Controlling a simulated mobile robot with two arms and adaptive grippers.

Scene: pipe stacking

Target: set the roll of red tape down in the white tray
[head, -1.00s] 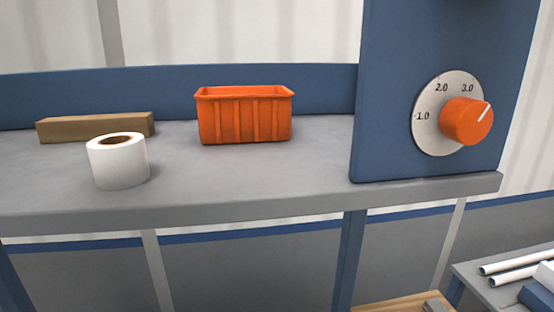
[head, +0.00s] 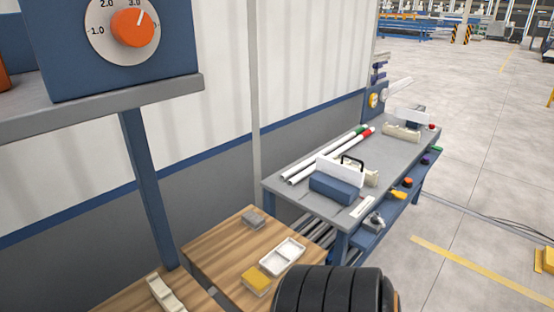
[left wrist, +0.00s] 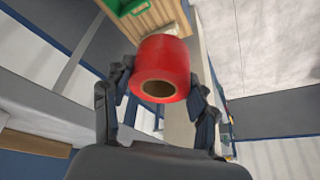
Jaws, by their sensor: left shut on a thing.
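The roll of red tape (left wrist: 163,62) is in the left wrist view, with its brown core opening facing the camera. My left gripper (left wrist: 158,88) is shut on it, with one dark finger on each side. The white tray (head: 282,257) lies on a wooden table in the lower middle of the head view. It is divided into two compartments, and I see nothing in them. Neither the red tape nor my left gripper shows in the head view. My right gripper is in neither current view.
A yellow block (head: 256,281) and a grey block (head: 253,219) lie near the tray on the wooden table (head: 215,253). A cream holder (head: 165,293) sits to the left. A grey workbench (head: 290,184) with white pipes stands behind right. A green container (left wrist: 130,6) shows in the wrist view.

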